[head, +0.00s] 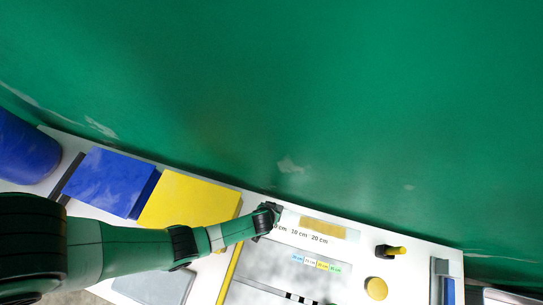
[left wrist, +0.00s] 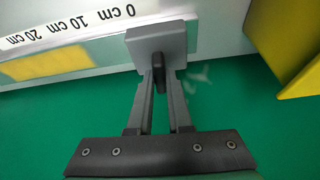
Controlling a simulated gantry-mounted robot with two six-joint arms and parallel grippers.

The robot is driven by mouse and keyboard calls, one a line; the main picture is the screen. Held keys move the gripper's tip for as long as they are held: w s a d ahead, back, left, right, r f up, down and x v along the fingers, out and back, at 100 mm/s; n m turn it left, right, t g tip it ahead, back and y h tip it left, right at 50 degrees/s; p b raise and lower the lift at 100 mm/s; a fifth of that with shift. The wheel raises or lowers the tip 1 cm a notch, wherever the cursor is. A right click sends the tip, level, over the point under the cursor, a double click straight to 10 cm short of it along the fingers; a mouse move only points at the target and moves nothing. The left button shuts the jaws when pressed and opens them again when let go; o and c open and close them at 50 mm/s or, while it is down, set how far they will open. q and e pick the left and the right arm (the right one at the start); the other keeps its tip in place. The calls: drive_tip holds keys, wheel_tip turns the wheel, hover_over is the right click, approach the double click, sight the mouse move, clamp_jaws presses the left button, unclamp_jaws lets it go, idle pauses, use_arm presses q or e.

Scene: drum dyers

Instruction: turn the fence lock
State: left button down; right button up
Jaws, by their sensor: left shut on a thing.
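The fence lock (left wrist: 159,72) is a small dark lever on the face of a grey block (left wrist: 148,40) in the left wrist view. The block sits at the 0 cm end of a printed scale (left wrist: 75,25). My left gripper (left wrist: 160,88) has its two grey fingers on either side of the lever and is shut on it. In the head view the left gripper (head: 268,214) is at the left end of the scale (head: 305,235), and the lock is mostly hidden there. My right gripper is not in view.
A yellow block (head: 190,200) and a blue block (head: 108,180) stand left of the scale. A yellow round knob (head: 376,288) and a black-and-yellow lever (head: 390,251) are to its right. A large green surface (head: 300,90) fills the upper head view.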

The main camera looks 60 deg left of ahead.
use_arm(q)
drive_tip(key=shift+n, duration=0.5)
drive_tip(key=c, duration=0.8)
unclamp_jaws()
drive_tip(key=shift+c, duration=0.2)
